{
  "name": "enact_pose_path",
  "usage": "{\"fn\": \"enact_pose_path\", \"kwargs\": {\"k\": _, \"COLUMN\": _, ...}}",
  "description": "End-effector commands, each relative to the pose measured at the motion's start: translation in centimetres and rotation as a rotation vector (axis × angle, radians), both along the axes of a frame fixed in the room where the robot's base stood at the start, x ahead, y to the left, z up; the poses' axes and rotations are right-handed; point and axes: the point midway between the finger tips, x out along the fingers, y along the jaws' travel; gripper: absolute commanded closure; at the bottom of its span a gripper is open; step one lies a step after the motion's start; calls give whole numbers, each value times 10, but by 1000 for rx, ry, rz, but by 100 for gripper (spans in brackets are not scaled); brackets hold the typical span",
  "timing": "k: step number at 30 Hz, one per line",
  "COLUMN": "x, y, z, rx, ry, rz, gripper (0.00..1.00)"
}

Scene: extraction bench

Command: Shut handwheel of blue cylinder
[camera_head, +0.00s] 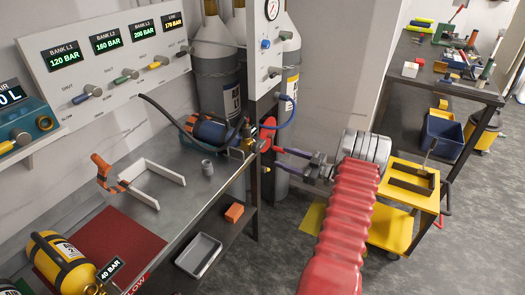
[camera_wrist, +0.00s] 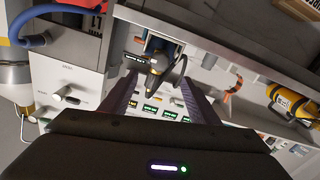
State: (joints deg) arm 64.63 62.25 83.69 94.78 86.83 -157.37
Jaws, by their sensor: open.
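The blue cylinder (camera_head: 209,130) lies on the bench near its back right end, with a brass valve (camera_head: 248,144) facing right. In the wrist view a dark round handwheel (camera_wrist: 174,72) shows between and just beyond my finger tips. My gripper (camera_head: 281,160) reaches left towards the valve end, at the bench's right edge. In the wrist view my gripper (camera_wrist: 158,88) has its two fingers spread, one on each side of the handwheel. I cannot tell whether either finger touches it.
A red flat piece (camera_head: 267,133) stands beside the valve. A blue hose (camera_head: 288,118) and black hose run close by. A gauge panel (camera_head: 272,45) rises behind. A white bracket (camera_head: 150,182), orange-handled tool (camera_head: 103,172) and yellow cylinder (camera_head: 62,258) are on the bench.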

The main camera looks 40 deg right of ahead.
Motion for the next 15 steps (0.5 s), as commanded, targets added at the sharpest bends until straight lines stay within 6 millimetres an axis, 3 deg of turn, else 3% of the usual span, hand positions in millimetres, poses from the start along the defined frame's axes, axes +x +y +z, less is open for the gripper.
{"fn": "enact_pose_path", "kwargs": {"k": 15, "x": 76, "y": 28, "z": 0, "rx": 0, "ry": 2, "rz": 2, "gripper": 45}}
